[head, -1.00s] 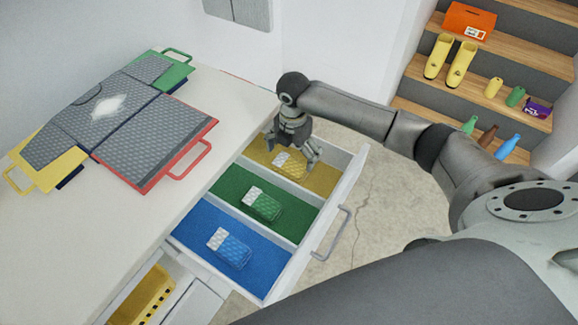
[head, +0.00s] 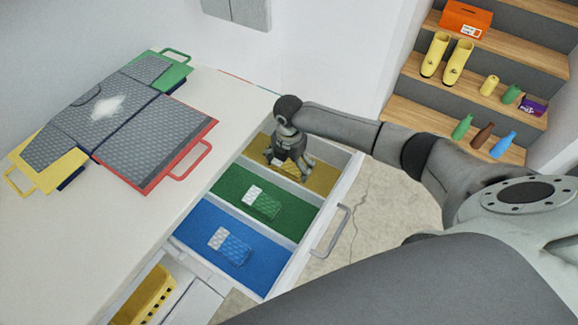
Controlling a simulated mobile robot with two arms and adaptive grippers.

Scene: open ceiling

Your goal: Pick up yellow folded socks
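The yellow folded socks (head: 288,165) lie in the yellow-lined compartment (head: 321,176) of the open drawer, the one at the top of the picture. They are mostly hidden behind my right gripper (head: 287,164). The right gripper points down into that compartment, with its fingers over and around the socks. I cannot tell whether the fingers are closed on them. My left gripper is not in view.
Green folded socks (head: 262,202) lie in the middle compartment and blue folded socks (head: 229,245) in the lower one. Drawer walls (head: 302,229) separate them. A folding board (head: 150,140) lies on the white counter (head: 90,250). A yellow basket (head: 150,295) stands in a lower drawer.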

